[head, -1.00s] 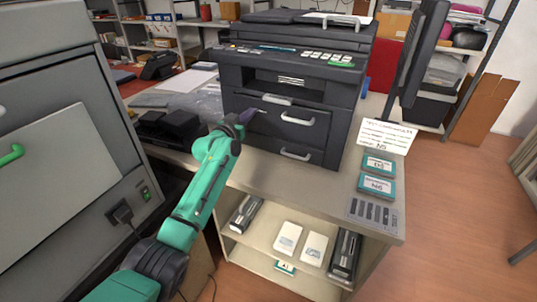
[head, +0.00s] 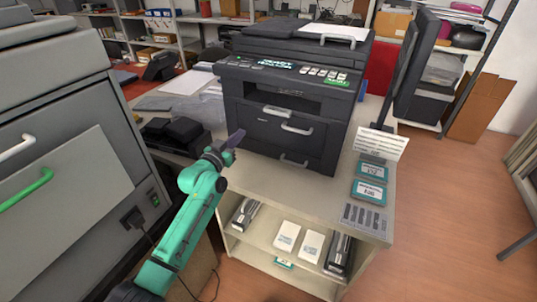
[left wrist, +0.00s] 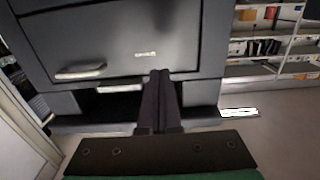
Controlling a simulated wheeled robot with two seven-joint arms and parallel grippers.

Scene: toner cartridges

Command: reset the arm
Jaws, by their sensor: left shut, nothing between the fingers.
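My left arm (head: 180,240), green with dark joints, comes in from the bottom left of the head view. My left gripper (head: 236,138) is at the front left of the dark printer (head: 290,130), above the counter. Its fingers are shut with nothing between them. In the left wrist view the two dark fingers (left wrist: 160,75) lie together, pointing at a dark drawer front with a handle (left wrist: 80,71). I cannot tell whether the fingertips touch it. My right gripper is not in view.
A large grey machine (head: 70,130) stands close on the left of my arm. The counter (head: 300,195) holds teal-labelled boxes (head: 370,181) and a white sign (head: 381,143). Its lower shelf holds dark toner cartridges (head: 339,254) and white boxes (head: 311,245). Open floor (head: 450,210) lies right.

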